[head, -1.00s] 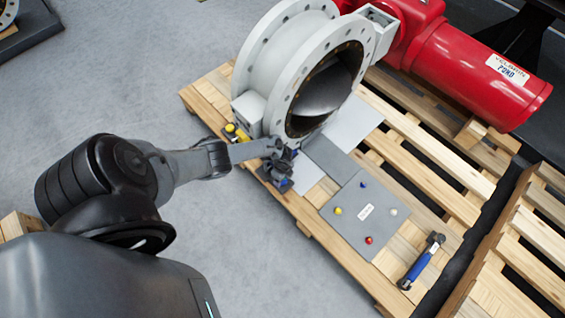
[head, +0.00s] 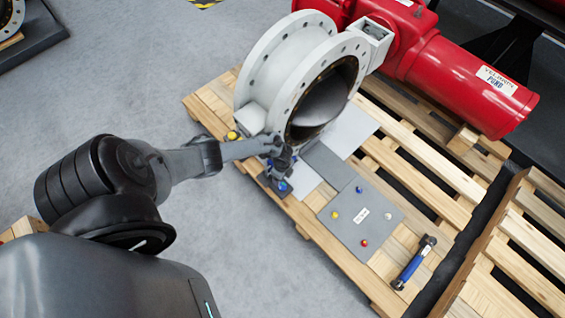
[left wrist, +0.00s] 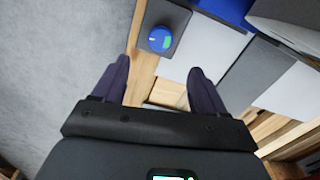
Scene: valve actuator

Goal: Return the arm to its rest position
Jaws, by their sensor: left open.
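My left arm comes in from the left in the head view. Its gripper (head: 280,165) is beside the lower front of the grey valve (head: 262,85), above the pallet edge. In the left wrist view the two dark fingers (left wrist: 160,82) are apart with nothing between them; pallet wood shows below. A dark block with a blue knob (left wrist: 159,39) lies just beyond the fingertips, apart from them. The same blue knob (head: 283,187) shows just below the gripper in the head view. My right gripper is not in view.
A red actuator (head: 455,75) joins the valve. A grey panel (head: 350,230) with small coloured knobs and a blue-handled hammer (head: 413,263) lie on the wooden pallet (head: 215,105). A yellow knob (head: 232,135) sits left of the valve. Open grey floor (head: 130,80) lies left.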

